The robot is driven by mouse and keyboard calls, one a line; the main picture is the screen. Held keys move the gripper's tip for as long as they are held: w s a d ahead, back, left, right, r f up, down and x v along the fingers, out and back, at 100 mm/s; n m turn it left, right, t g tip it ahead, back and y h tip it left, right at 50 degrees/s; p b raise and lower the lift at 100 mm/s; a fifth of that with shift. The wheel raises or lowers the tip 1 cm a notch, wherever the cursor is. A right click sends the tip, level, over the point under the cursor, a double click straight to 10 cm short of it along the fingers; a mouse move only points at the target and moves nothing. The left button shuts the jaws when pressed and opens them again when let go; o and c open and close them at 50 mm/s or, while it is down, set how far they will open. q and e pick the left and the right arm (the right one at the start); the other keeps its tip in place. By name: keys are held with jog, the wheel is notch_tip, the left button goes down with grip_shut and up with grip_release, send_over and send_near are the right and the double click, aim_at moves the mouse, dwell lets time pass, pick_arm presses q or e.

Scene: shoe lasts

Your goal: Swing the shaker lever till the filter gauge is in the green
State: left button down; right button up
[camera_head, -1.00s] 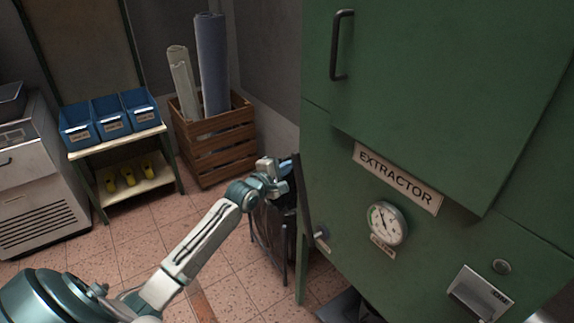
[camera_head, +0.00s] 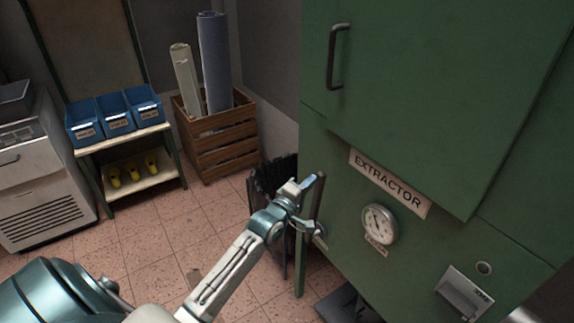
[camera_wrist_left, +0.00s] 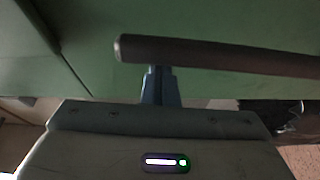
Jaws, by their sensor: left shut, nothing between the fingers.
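The shaker lever (camera_head: 315,205) is a dark bar on the left side of the green extractor cabinet (camera_head: 420,110). It stands roughly upright, its top tilted slightly right. My left gripper (camera_head: 309,182) is shut and empty, its fingertips against or very close to the lever's upper end. In the left wrist view the lever (camera_wrist_left: 220,56) crosses in front of the shut fingers (camera_wrist_left: 158,88); contact is not certain. The filter gauge (camera_head: 380,223) is a round white dial under the EXTRACTOR plate (camera_head: 390,184). Its needle points up and left; its green zone is too small to make out.
A wooden crate with rolls (camera_head: 220,150) and a shelf with blue bins (camera_head: 118,112) stand at the back left. A dark object (camera_head: 272,180) stands behind the lever. A switch box (camera_head: 463,292) sits at the cabinet's lower right. The tiled floor at left is clear.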

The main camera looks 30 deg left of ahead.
aim_at(321, 200)
pick_arm(q)
jog(key=shift+m, duration=0.6)
jog(key=d, duration=0.1)
jog(key=s+d, duration=0.1)
jog(key=d, duration=0.1)
jog(key=s+d+f, duration=0.1)
jog(key=d, duration=0.1)
jog(key=shift+s+d, duration=0.1)
jog(key=shift+d, duration=0.05)
jog(key=shift+s+f, duration=0.1)
jog(key=shift+f, duration=0.2)
pick_arm(e)
jog(key=shift+a+f, duration=0.25)
jog(key=shift+a, duration=0.35)
pick_arm(q)
jog(key=shift+f, duration=0.1)
pick_arm(e)
jog(key=shift+d, duration=0.15)
jog(key=shift+d, duration=0.1)
